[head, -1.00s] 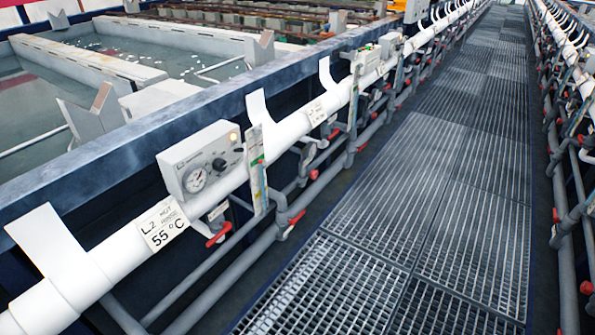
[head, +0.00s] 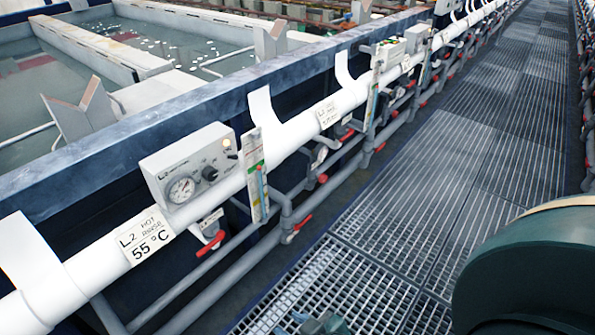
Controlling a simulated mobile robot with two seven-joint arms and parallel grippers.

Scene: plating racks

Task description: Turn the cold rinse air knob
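A grey control box (head: 190,163) with a round gauge (head: 181,190), a black knob (head: 209,173) and a lit lamp sits on the white pipe at left centre. The label beside it (head: 147,236) reads L2, hot rinse, 55 °C. No cold rinse marking is readable. Part of what seems to be my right gripper (head: 322,323) shows at the bottom edge, apart from the boxes; its fingers are not clear. My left gripper is not in view.
The white pipe (head: 95,262) runs beside open tanks (head: 150,40). Below it are grey pipes and red valve handles (head: 210,243). A grated walkway (head: 440,165) runs clear into the distance. My dark green arm covers the lower right.

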